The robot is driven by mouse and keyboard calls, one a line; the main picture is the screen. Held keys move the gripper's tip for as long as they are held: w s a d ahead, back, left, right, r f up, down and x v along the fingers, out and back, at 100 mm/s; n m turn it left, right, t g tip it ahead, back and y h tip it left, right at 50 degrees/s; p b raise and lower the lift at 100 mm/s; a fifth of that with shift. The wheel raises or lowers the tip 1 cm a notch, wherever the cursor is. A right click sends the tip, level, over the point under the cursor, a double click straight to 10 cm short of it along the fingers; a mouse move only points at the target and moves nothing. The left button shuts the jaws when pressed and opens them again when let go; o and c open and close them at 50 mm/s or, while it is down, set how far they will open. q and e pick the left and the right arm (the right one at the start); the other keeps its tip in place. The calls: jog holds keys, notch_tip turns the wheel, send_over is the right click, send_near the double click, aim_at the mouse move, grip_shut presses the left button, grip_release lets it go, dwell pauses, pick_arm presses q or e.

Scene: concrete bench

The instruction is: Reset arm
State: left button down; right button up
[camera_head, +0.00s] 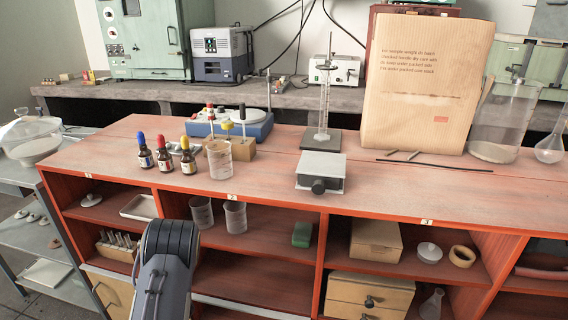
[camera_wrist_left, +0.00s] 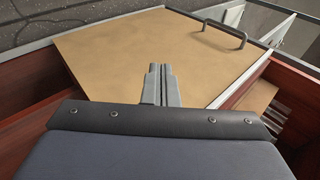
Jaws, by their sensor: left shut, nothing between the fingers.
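My left arm (camera_head: 165,270) comes up from the bottom in the head view, in front of the bench's shelves; its fingers are hidden there. In the left wrist view, my left gripper (camera_wrist_left: 158,85) is shut and empty, with its two grey fingers side by side. Behind the fingers is a tan panel (camera_wrist_left: 130,48) with a metal handle (camera_wrist_left: 226,33). I cannot tell whether the fingertips touch the panel. My right gripper is not in view.
The red bench top holds dropper bottles (camera_head: 163,154), a beaker (camera_head: 218,160), a small grey box device (camera_head: 321,172), a brown paper bag (camera_head: 420,85) and a large glass beaker (camera_head: 503,120). Shelves below hold beakers (camera_head: 236,217) and a wooden drawer box (camera_head: 368,293).

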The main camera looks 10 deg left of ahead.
pick_arm(q)
jog(key=w+d+r+n+t+h, duration=0.2)
jog(key=d+r+h, duration=0.2)
jog(key=d+r, duration=0.55)
jog(key=w+d+r+n+t+h, duration=0.1)
jog(key=d+r+t+h, duration=0.35)
jog(key=r, duration=0.75)
jog(key=s+d+r+g+h, duration=0.2)
jog(key=s+d+r+h, duration=0.2)
jog(key=s+d+r, duration=0.9)
jog(key=s+d+f+g, duration=0.1)
jog(key=s+d+f, duration=0.15)
jog(key=s, duration=0.75)
notch_tip(320, 180, up, 24)
jog(key=p, duration=2.3)
jog(key=shift+s+d, duration=0.25)
jog(key=shift+s, duration=0.05)
jog(key=shift+f+y, duration=0.1)
jog(key=shift+y, duration=0.15)
